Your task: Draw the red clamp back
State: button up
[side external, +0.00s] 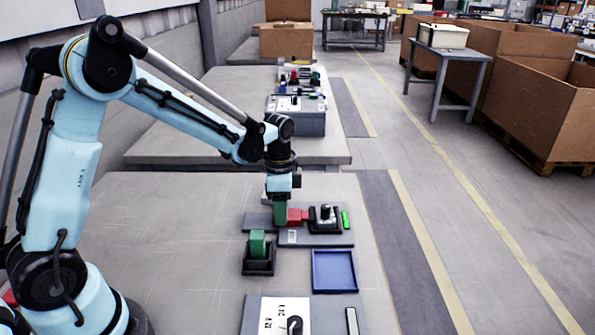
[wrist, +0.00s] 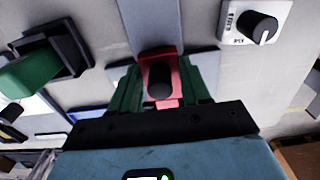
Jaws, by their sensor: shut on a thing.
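The red clamp (side external: 297,216) sits on a grey base plate (side external: 318,240), just left of a black fixture (side external: 325,226) with a dark knob-like top. My gripper (side external: 280,209) points down at the clamp's left end.
A green block (side external: 257,243) stands in a black holder (side external: 258,264) in front of my gripper. A blue tray (side external: 334,286) lies to its right. A white panel with a dial (side external: 278,312) is at the front. A bright green strip (side external: 345,220) is beside the fixture.

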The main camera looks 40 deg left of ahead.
jog(key=shift+a, duration=0.1)
jog(key=shift+s+a, duration=1.6)
jog(key=shift+s, duration=0.1)
jog(key=o, duration=0.7)
jog(key=shift+o, duration=0.2)
notch_tip(320, 180, up, 7)
